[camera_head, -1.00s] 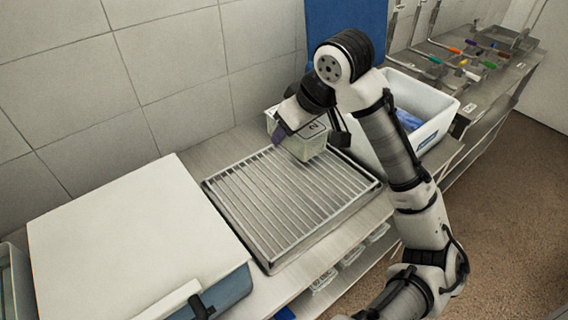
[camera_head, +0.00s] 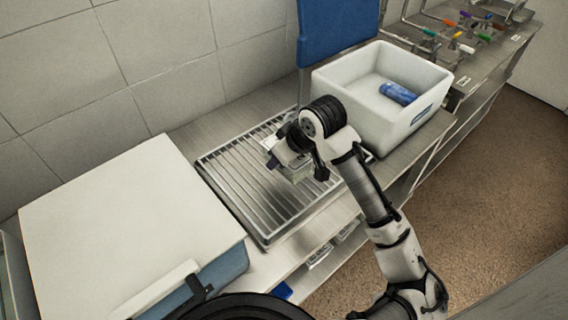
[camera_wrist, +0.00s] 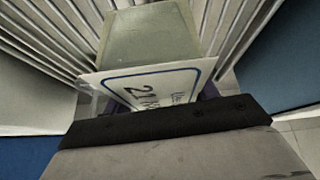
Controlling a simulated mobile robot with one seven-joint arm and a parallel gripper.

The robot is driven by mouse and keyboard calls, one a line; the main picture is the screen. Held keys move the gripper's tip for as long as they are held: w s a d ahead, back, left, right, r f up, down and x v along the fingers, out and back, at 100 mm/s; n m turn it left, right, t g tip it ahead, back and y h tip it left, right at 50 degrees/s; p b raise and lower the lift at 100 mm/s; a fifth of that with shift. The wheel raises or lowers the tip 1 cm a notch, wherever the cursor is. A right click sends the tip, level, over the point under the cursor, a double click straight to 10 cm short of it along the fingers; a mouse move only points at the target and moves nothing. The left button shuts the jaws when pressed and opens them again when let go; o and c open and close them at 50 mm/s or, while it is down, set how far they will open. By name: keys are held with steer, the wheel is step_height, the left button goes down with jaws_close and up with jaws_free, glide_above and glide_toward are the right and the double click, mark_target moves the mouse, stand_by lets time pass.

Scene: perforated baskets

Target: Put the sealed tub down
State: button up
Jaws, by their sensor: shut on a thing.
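My gripper (camera_head: 280,158) is shut on the sealed tub, a small pale-green translucent box. The tub (camera_head: 294,174) is partly hidden by my wrist in the head view. In the wrist view the tub (camera_wrist: 150,32) fills the top middle, with a white, blue-framed label (camera_wrist: 155,86) on the side facing the camera. The purple fingers of my gripper (camera_wrist: 160,98) are at the tub's near end. The tub is over the right part of the slatted metal rack (camera_head: 232,185). I cannot tell whether it touches the slats.
A white basin (camera_head: 335,82) holding a blue bottle (camera_head: 398,93) stands just right of my wrist. A large white-lidded box (camera_head: 130,225) is left of the rack. A blue board (camera_head: 335,30) stands at the wall. The rack's left part is clear.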

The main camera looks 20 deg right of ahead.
mark_target(302, 163)
steer(key=shift+f, duration=1.9)
steer(key=shift+f, duration=0.1)
steer(key=o, duration=1.2)
steer(key=v, duration=1.2)
steer(key=shift+s, duration=0.1)
